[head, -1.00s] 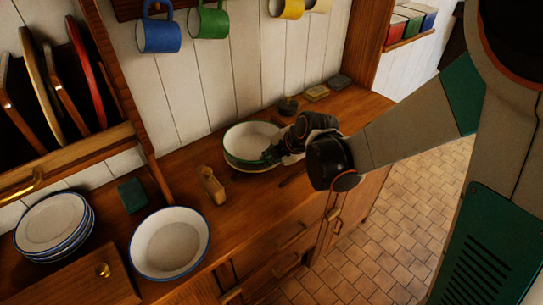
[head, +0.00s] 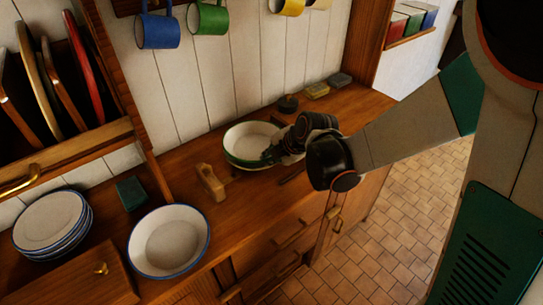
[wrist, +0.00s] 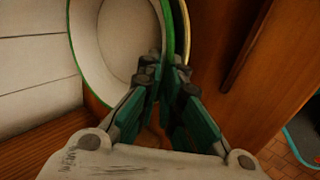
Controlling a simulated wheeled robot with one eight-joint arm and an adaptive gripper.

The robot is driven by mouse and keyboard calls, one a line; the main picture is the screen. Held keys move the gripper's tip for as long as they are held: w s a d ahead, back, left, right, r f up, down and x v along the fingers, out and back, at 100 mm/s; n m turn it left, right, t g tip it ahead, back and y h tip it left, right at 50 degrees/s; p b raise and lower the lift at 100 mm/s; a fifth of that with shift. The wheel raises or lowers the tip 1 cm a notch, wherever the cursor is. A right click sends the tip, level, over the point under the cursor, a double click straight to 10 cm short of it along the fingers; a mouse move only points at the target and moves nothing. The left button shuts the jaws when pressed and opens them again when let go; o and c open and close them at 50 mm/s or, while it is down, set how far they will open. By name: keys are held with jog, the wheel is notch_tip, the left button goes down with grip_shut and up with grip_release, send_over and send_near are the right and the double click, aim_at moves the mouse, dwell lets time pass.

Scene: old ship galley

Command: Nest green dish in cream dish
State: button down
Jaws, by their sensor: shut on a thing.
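The green dish (head: 247,141) is a white bowl with a green rim and green outer band. It is at the back of the wooden counter in the head view and fills the upper left of the wrist view (wrist: 112,45). My gripper (head: 272,155) is shut on its right-hand rim; the fingers (wrist: 166,85) pinch the wall in the wrist view. A thin pale yellowish edge (wrist: 253,40) shows beyond the green dish in the wrist view. It may be the cream dish, mostly hidden by the green one; I cannot tell whether they touch.
A white bowl with a blue rim (head: 168,242) and a stack of blue-rimmed plates (head: 50,222) stand at the front left. A wooden block-like tool (head: 211,183) lies left of the green dish. A small dark pot (head: 288,103) stands behind. Mugs hang above.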

jog(key=shift+f, duration=0.1)
jog(key=c, duration=1.7)
grip_release()
jog(key=shift+r+p, duration=2.9)
jog(key=shift+r, duration=1.15)
